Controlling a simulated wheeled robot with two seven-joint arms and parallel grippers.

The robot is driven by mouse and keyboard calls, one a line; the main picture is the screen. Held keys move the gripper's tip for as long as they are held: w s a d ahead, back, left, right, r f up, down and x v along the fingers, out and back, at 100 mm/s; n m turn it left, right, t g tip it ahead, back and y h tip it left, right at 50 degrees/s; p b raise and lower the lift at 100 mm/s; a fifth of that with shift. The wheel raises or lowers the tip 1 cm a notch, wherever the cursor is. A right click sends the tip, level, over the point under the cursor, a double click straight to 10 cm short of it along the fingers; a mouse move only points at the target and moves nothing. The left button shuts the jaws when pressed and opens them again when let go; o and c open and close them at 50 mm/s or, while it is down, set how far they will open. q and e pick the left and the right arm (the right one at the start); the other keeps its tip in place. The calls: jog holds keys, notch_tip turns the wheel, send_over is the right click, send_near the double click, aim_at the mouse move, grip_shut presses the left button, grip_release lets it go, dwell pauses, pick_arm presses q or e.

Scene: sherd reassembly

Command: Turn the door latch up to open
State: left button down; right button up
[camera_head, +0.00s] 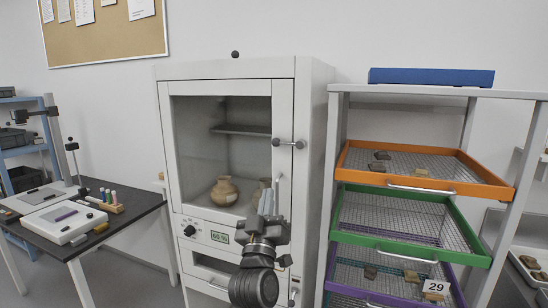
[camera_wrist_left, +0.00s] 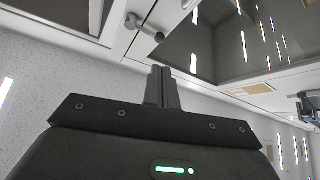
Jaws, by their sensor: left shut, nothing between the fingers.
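The white cabinet door (camera_head: 179,150) has a glass pane and looks closed. Its door latch (camera_head: 289,143) is a metal bar with round ends, lying roughly level across the door's right edge. A metal latch-like fitting (camera_wrist_left: 144,27) shows just beyond my fingers in the left wrist view. My left gripper (camera_head: 267,198) is below the latch, in front of the door's lower right part; it also shows in the left wrist view (camera_wrist_left: 161,73). Its fingers are together and empty, apart from the fitting. My right gripper is not in view.
Jars (camera_head: 224,191) stand behind the glass. A rack of wire drawers (camera_head: 427,162) stands right of the cabinet, the orange one pulled out. A dark table (camera_head: 120,222) with tools is at the left. A vertical door handle (camera_head: 278,190) is close to my left gripper.

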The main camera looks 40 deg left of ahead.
aim_at(276, 146)
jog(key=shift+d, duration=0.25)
pick_arm(q)
jog(key=shift+r, duration=0.1)
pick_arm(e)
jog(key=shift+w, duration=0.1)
